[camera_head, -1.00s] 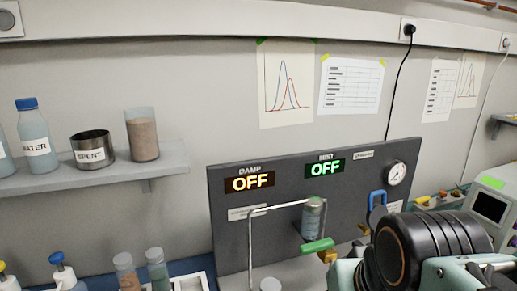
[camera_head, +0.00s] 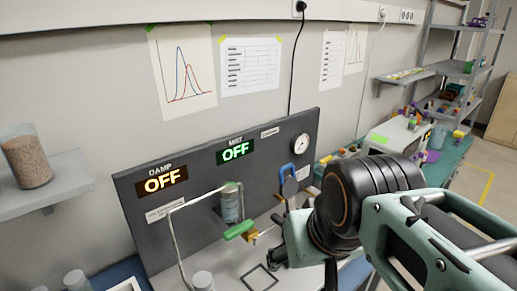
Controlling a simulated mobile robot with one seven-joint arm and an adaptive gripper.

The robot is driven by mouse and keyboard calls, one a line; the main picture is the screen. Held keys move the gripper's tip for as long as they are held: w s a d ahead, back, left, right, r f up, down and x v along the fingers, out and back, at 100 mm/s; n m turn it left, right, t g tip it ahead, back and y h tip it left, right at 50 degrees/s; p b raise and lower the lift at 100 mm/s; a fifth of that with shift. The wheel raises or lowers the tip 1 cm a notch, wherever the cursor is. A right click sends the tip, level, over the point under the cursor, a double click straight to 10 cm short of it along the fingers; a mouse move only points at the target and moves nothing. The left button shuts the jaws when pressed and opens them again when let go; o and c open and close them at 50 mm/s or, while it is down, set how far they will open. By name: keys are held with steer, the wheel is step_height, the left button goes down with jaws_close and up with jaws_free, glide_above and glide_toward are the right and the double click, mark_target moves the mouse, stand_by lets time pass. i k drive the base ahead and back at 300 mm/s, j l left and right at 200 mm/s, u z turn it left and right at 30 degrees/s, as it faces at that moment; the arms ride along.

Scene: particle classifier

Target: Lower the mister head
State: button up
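A grey panel station stands against the wall, with a bent metal tube frame (camera_head: 175,235) in front of it. A small grey cylinder (camera_head: 230,203), which looks like the mister head, stands upright before the panel above a green handle (camera_head: 239,229) and a yellow fitting. The MIST display (camera_head: 235,151) reads OFF in green. The DAMP display (camera_head: 162,180) reads OFF in orange. My arm comes in from the right. Its end, likely my gripper (camera_head: 278,258), is right of and below the green handle, apart from it in the picture. Its fingers cannot be made out.
A blue loop handle (camera_head: 288,175) and a round gauge (camera_head: 301,144) are at the panel's right end. A shelf at left holds a jar of brown grains (camera_head: 27,160). Vial tops (camera_head: 77,281) show at bottom left. A white instrument (camera_head: 397,136) stands behind my arm.

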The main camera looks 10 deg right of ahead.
mark_target(289, 186)
steer(key=z, duration=0.25)
steer(key=i+l, duration=0.2)
steer(key=l, duration=0.2)
steer(key=i+l, duration=0.2)
steer(key=l, duration=0.15)
steer(key=i+l, duration=0.2)
steer(key=l, duration=0.2)
steer(key=k+l, duration=0.2)
steer(key=i, duration=0.25)
steer(key=j+u, duration=0.05)
steer(key=j, duration=0.05)
